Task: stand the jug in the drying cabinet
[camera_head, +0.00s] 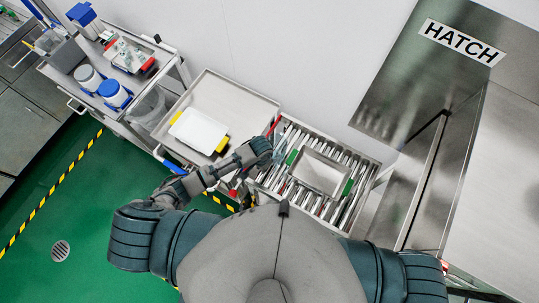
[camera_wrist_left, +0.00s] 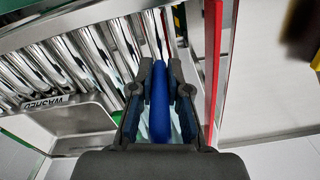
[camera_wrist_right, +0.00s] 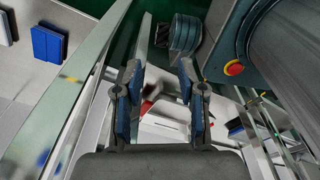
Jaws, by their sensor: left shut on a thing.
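My left gripper (camera_head: 274,156) is over the left side of a roller conveyor. In the left wrist view, my left gripper (camera_wrist_left: 161,70) is shut on a blue bar, which looks like the handle of the jug (camera_wrist_left: 160,118). A pale, see-through part shows beside the bar; the rest of the jug is mostly hidden by the fingers and palm. My right gripper (camera_wrist_right: 159,72) is open, with nothing between its fingers; it is hidden in the head view. I cannot pick out the drying cabinet for sure in any view.
A metal tray (camera_head: 322,173) with green ends sits on the rollers (camera_head: 352,203); its label reads WASHED. Left of it is a bench tray with a white board (camera_head: 198,131). A trolley (camera_head: 160,58) with bottles stands farther left. A steel HATCH unit (camera_head: 410,75) is at right.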

